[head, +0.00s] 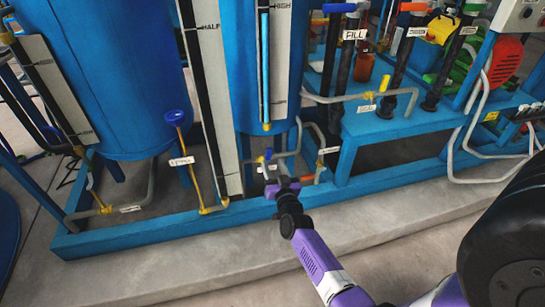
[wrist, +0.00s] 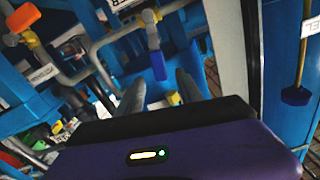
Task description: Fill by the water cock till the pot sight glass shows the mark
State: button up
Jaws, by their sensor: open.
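A small cock with a blue lever (head: 268,154) sits on grey pipework low at the frame, under the middle blue vessel.
A blue-knobbed rod (head: 177,118) stands left. A HALF scale board (head: 207,75) is beside the middle vessel. A blue-handled FILL valve (head: 340,8) and a yellow-handled cock (head: 384,83) are right. The blue base rail (head: 130,235) crosses in front; the concrete floor is clear.

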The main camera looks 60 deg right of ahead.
aim_at(269, 154)
jog(key=b+x, duration=0.3)
jog(key=x, duration=0.4)
grip_shut()
dwell(1.4)
